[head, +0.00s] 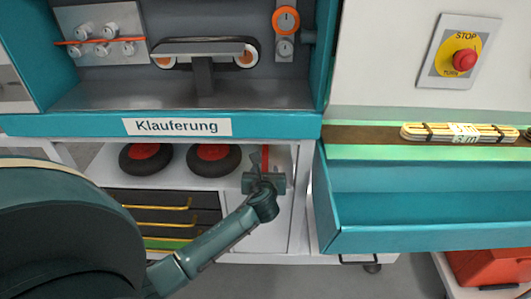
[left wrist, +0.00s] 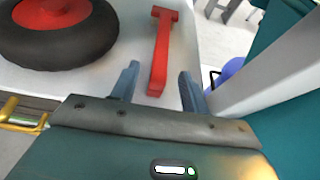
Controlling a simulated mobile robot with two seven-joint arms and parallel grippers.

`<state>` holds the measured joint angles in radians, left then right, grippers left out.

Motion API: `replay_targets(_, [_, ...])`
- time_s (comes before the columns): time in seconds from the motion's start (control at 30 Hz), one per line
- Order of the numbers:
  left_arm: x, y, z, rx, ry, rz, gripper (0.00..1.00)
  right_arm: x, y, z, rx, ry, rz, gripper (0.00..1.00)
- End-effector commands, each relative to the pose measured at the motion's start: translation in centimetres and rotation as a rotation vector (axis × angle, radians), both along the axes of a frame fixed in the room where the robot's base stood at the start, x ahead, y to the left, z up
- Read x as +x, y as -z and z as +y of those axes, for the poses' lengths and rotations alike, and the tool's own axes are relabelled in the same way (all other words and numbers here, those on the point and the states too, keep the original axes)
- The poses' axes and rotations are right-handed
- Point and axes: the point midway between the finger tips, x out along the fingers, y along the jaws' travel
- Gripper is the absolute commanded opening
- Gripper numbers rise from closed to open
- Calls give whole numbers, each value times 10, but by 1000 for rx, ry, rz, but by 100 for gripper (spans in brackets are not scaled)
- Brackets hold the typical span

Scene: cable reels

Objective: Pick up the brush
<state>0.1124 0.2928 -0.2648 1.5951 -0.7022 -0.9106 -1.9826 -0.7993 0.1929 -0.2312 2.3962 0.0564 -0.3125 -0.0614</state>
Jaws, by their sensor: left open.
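A slim red T-shaped object (left wrist: 163,45) lies on the white shelf in the left wrist view, its long stem pointing toward my gripper. It may be the brush; I see no bristles on it. It also shows as a thin red strip (head: 265,152) in the head view, partly hidden by my gripper. My left gripper (head: 262,165) is over the right end of the shelf. In the left wrist view its two fingers (left wrist: 159,75) are apart, with the near end of the red stem appearing between them. Nothing is gripped. My right gripper is not in view.
A teal bin (head: 430,210) is at right, below a bundle of yellow sticks (head: 430,131). A red stop button (head: 464,60) is on the wall.

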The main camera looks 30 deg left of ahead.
Motion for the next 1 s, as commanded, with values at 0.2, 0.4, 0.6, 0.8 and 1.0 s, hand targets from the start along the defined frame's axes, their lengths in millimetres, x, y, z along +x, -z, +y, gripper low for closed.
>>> replay_targets(0.2, [18,19,11,-2,-1,-1,45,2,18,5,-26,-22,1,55])
replay_targets(0.4, [37,27,22,-2,0,0,45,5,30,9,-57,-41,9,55])
replay_targets(0.6, [39,27,23,-3,2,-1,45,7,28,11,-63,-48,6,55])
replay_targets(0.8, [39,27,23,-2,1,0,36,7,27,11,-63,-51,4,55])
replay_targets(1.0, [39,27,23,-2,1,0,19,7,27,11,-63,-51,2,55])
